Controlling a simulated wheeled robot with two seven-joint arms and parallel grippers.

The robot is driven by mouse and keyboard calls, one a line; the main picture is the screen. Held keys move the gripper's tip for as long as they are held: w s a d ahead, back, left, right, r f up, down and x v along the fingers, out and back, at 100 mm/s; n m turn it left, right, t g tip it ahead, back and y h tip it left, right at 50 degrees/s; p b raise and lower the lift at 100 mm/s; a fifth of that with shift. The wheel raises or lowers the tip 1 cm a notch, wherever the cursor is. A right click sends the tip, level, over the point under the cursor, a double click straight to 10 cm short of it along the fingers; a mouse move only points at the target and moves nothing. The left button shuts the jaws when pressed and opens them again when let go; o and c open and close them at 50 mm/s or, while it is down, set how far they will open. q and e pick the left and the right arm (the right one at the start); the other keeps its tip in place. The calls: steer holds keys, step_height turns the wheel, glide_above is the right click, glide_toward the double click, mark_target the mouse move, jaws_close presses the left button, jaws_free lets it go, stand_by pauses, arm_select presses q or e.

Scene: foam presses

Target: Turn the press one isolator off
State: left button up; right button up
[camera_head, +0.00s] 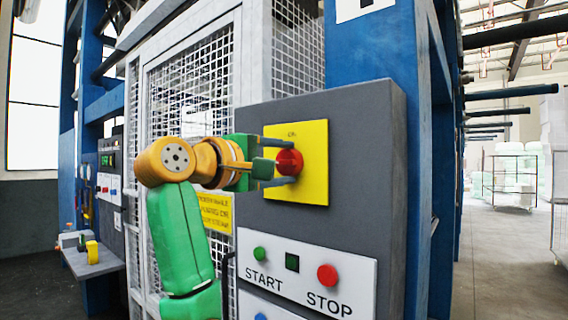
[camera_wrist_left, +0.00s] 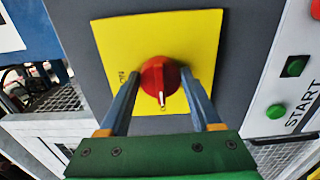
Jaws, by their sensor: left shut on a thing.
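The isolator is a red rotary knob (camera_head: 289,162) on a square yellow plate (camera_head: 313,180), mounted on a grey control cabinet. It also shows in the left wrist view as a red knob (camera_wrist_left: 157,76) with a pale mark facing the gripper's palm. Small lettering like "ON" sits near the plate's top edge in the head view. My left gripper (camera_head: 284,162) reaches in from the left and is shut on the knob, one finger above and one below. In the wrist view its fingers (camera_wrist_left: 162,75) flank the knob. My right gripper is not in view.
Below the isolator is a white panel (camera_head: 305,275) with a green START button (camera_head: 259,254) and a red STOP button (camera_head: 327,275). A mesh guard (camera_head: 190,85) stands behind my left arm. A blue press column (camera_head: 375,60) rises above the cabinet. Open floor lies at the right.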

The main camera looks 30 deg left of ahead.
arm_select(q)
steer(key=o, duration=1.4)
steer(key=shift+c, duration=0.2)
steer(key=shift+s+a, duration=0.15)
steer(key=shift+s+f+b, duration=0.1)
steer(key=shift+s+b, duration=0.15)
steer(key=shift+b, duration=0.05)
steer(key=s+b, duration=0.3)
steer(key=s, duration=0.3)
steer(key=shift+s+a, duration=0.3)
steer(key=shift+s, duration=0.1)
steer(key=shift+w, duration=0.15)
